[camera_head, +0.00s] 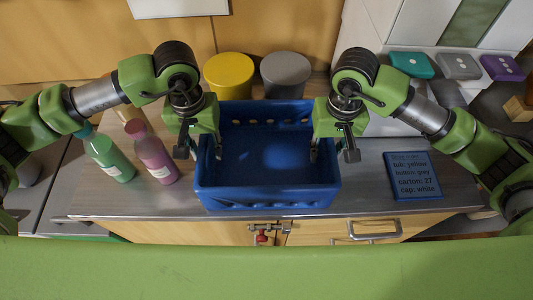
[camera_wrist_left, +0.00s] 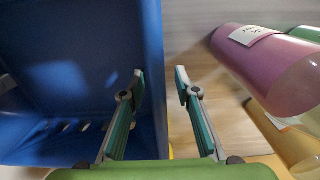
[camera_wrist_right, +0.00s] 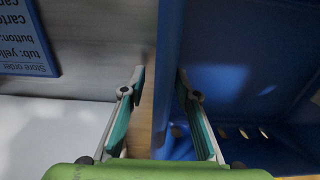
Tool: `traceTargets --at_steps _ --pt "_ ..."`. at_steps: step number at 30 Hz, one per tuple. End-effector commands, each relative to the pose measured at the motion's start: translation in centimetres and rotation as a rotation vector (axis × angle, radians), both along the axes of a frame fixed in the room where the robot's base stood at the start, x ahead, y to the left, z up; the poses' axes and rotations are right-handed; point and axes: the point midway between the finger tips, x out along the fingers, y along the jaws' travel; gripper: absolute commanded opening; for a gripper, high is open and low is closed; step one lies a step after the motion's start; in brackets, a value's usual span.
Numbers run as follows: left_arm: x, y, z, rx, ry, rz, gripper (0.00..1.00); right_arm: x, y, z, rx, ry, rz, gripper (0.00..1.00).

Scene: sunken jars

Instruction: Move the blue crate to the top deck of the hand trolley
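The blue crate (camera_head: 266,197) stands on the grey worktop (camera_head: 420,205) between my two grippers, and it looks empty. My left gripper (camera_head: 200,155) is open at its left wall; in the left wrist view the crate wall (camera_wrist_left: 153,60) passes between the fingers, one inside and one outside. My right gripper (camera_head: 332,156) is open at its right wall; in the right wrist view the wall (camera_wrist_right: 168,60) likewise lies between the fingers. Neither gripper is visibly closed on the wall. I cannot make out the hand trolley in any view.
A green bottle (camera_head: 108,158) and a pink bottle (camera_head: 152,153) stand close left of the crate. A yellow-lidded tub (camera_head: 229,75) and a grey-lidded tub (camera_head: 286,74) are behind it. A blue order card (camera_head: 412,176) lies to the right. Drawer handles (camera_head: 375,229) are below the front edge.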

Motion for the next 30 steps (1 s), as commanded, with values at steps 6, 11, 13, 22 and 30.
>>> traceTargets --at_steps 6,11,13,22,30 --pt "0.0 0.0 0.0 0.0 0.0 0.0 0.0 0.0 0.0 0.0 0.0 0.0 0.0 0.0" --pt "0.0 0.0 0.1 0.0 0.0 0.0 0.0 0.0 0.0 0.0 0.0 0.0 0.0 0.0" --pt "0.1 0.0 0.1 -0.001 -0.001 0.0 0.0 0.0 0.0 0.1 0.001 -0.001 0.0 0.0" --pt "0.1 0.0 1.1 -0.001 -0.002 0.0 0.0 0.0 0.0 1.1 0.0 -0.001 0.0 0.0" --pt "0.1 0.0 3.5 -0.001 -0.001 0.0 0.0 0.0 0.0 3.5 0.0 -0.001 0.0 0.0"
